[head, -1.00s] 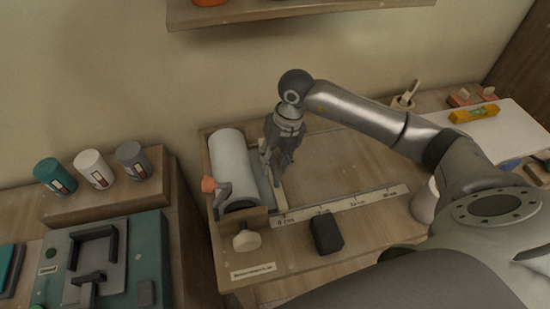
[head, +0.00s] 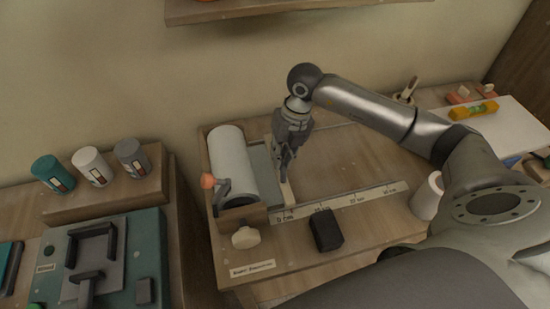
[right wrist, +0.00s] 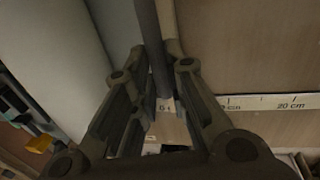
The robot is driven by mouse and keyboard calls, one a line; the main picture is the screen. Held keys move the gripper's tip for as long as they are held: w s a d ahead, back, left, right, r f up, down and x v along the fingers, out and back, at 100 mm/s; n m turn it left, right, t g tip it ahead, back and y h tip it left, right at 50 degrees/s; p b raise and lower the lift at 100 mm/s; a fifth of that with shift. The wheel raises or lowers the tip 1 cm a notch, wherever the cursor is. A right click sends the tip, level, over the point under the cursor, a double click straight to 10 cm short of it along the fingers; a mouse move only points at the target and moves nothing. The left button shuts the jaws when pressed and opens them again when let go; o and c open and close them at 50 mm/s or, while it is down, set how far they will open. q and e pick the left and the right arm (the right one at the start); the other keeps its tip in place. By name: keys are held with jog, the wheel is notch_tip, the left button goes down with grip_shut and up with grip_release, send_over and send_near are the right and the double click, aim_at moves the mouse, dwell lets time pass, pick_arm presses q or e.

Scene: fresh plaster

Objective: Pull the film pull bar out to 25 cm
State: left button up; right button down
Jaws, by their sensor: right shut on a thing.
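The film pull bar (head: 289,194) is a pale narrow bar to the right of the film roll (head: 232,165), with a strip of grey film (head: 262,172) between them. Its near end is a little past the 0 cm mark of the ruler (head: 340,204), well short of 10 cm. My right gripper (head: 284,174) is shut on the bar and hides its far part. In the right wrist view its fingers (right wrist: 153,90) stand either side of a dark upright part beside the ruler's low end. My left gripper is not in view.
A black block (head: 326,230) sits just below the ruler. A white cylinder (head: 427,196) stands past its right end. The board to the right of the bar is clear. Three small pots (head: 92,167) stand on a ledge at the left.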

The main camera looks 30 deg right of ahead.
jog(key=s+d+b, duration=0.1)
jog(key=d+b, duration=0.1)
jog(key=d, duration=0.5)
jog(key=s+d+b, duration=0.2)
jog(key=d, duration=0.5)
jog(key=s+d+b, duration=0.2)
jog(key=d, duration=0.5)
jog(key=shift+s+b, duration=0.2)
jog(key=shift+b, duration=0.2)
jog(key=shift+s+d, duration=0.2)
jog(key=shift+d, duration=0.45)
jog(key=c, duration=1.5)
grip_release()
jog(key=shift+o, duration=0.2)
jog(key=shift+r, duration=0.1)
